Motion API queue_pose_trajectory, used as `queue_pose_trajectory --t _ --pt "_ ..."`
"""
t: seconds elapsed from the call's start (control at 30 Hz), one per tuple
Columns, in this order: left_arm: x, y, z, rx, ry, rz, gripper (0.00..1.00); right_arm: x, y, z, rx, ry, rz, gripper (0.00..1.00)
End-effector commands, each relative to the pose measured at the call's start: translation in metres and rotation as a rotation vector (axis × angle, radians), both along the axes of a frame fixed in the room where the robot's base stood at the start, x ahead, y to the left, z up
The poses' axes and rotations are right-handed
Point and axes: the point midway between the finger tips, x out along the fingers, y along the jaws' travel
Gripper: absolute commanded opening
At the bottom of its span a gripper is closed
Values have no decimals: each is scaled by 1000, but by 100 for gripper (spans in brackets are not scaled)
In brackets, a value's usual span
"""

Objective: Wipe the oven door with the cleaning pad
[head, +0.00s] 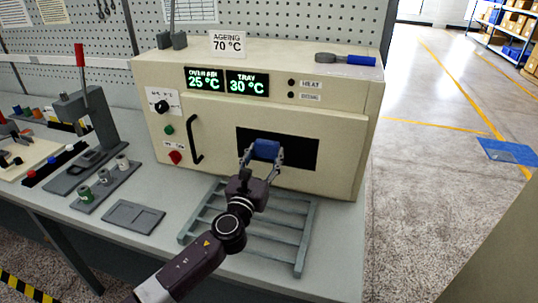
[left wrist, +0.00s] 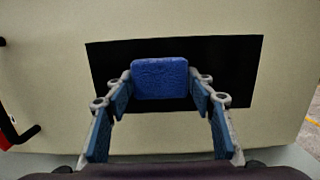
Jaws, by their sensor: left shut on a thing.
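The cream oven (head: 215,117) stands on the bench, its front door (head: 345,160) shut, with a black handle (head: 192,138) at the left and a dark window (head: 303,150). My left gripper (head: 264,155) is shut on the blue cleaning pad (head: 266,148), in front of the window. In the left wrist view the pad (left wrist: 160,78) sits between the fingertips, over the dark window (left wrist: 225,72). I cannot tell whether the pad touches the door. My right gripper is not in view.
A grey slatted rack (head: 300,250) lies on the bench below the door. A grey tray (head: 134,216), a spool holder (head: 105,186) and a press with a red lever (head: 85,105) stand to the left. A blue-handled tool (head: 345,60) lies on the oven top.

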Motion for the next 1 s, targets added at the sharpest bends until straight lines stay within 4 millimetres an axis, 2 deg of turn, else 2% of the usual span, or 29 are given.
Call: queue_pose_trajectory --t 0.17,0.73,1.0 --pt "-2 1 1 0 0 2 30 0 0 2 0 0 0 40" --pt "-54 16 1 -1 1 -1 30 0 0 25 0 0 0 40" --pt "-58 18 0 0 0 -1 30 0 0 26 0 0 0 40"
